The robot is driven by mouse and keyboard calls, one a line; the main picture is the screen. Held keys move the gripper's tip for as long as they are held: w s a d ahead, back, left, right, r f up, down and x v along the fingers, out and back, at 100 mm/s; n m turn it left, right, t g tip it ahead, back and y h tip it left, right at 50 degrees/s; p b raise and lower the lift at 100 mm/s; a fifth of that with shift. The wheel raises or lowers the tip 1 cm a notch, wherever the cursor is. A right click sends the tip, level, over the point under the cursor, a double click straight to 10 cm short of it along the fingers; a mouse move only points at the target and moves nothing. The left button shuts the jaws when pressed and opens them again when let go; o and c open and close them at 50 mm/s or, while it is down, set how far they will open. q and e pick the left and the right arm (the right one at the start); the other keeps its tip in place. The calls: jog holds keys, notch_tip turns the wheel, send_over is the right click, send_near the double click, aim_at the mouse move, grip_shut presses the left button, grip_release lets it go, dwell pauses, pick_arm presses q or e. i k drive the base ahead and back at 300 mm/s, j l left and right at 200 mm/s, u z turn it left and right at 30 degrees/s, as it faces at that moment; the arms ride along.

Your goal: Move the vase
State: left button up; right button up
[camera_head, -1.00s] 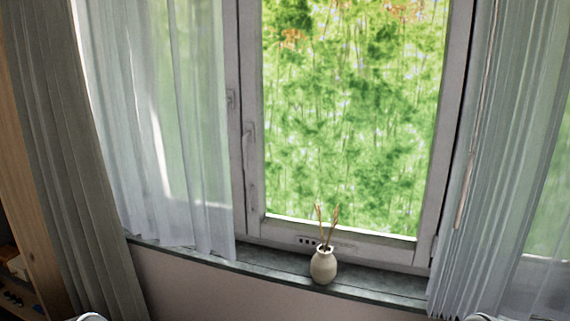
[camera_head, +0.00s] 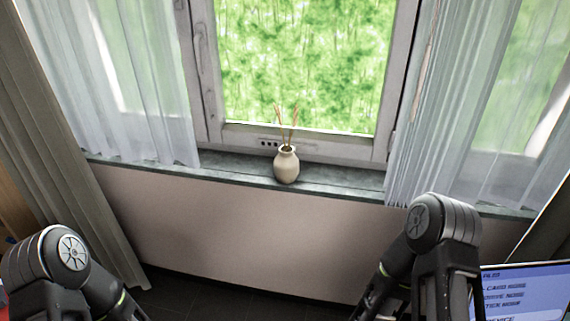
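A small cream vase (camera_head: 287,166) with thin dry stems in it stands upright on the dark grey windowsill (camera_head: 235,168), in the middle of the head view. My left and right arms show at the lower left and lower right of the view, well below and apart from the vase. Neither gripper is in the frame, so their fingers are hidden from me.
Behind the sill is a window (camera_head: 300,60) with a grey frame. Sheer white curtains (camera_head: 125,90) hang on both sides, the right one (camera_head: 445,110) reaching the sill. A screen (camera_head: 525,292) with text is at the lower right. The sill beside the vase is clear.

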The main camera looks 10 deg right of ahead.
aim_at(286, 164)
jog(key=i+j, duration=0.35)
jog(key=i, duration=0.2)
jog(key=i+j, duration=0.35)
jog(key=i, duration=0.15)
